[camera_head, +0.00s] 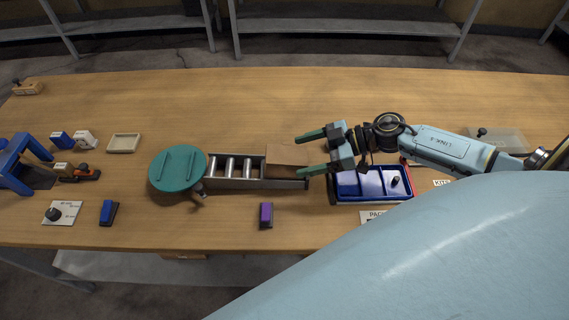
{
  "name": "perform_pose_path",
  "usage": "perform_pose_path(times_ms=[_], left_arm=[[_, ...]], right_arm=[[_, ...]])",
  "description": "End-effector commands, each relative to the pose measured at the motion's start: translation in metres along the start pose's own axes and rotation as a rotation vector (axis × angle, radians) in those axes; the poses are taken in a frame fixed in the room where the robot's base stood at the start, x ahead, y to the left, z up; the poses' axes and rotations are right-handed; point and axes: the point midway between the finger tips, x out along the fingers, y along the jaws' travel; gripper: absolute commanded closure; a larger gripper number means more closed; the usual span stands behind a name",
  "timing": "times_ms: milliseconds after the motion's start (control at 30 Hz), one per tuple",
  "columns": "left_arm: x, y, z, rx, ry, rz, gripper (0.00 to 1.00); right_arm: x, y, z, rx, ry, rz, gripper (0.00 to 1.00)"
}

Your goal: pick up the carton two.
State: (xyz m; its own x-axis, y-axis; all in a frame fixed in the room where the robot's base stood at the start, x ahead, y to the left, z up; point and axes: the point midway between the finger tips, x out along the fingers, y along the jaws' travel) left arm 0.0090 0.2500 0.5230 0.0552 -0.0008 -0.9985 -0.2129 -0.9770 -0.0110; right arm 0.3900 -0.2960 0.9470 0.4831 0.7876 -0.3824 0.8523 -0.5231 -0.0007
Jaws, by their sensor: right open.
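A brown carton (287,155) sits at the right end of a roller conveyor (225,182) in the middle of the table. I cannot read any mark on it that says which carton it is. My right gripper (312,152) is open, its two green fingers pointing left. The fingers overlap the carton's right part in the picture, one near its far edge and one near its near right corner. I cannot tell whether they touch it. My left gripper is not in view.
A green round turntable (177,169) stands left of the conveyor. A blue divided tray (346,184) lies under my right wrist, with a small dark object in it. A purple block (266,214) is in front. Blue and white blocks, a small tray (124,143) and a blue frame (14,162) are left.

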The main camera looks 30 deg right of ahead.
Motion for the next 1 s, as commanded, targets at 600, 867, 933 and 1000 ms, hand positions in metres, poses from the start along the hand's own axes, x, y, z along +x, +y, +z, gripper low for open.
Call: perform_pose_path(times_ms=[600, 867, 933, 1000], left_arm=[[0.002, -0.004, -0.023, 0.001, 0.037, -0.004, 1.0], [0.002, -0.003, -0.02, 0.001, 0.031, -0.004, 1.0], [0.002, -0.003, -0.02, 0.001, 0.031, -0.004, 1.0], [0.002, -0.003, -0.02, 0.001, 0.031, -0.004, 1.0]], right_arm=[[0.057, 0.004, -0.001, -0.001, -0.001, 0.001, 0.2], [0.056, 0.004, -0.001, -0.001, -0.001, 0.0, 0.34], [0.056, 0.004, -0.001, -0.001, -0.001, 0.0, 0.44], [0.056, 0.004, -0.001, -0.001, -0.001, 0.001, 0.53]])
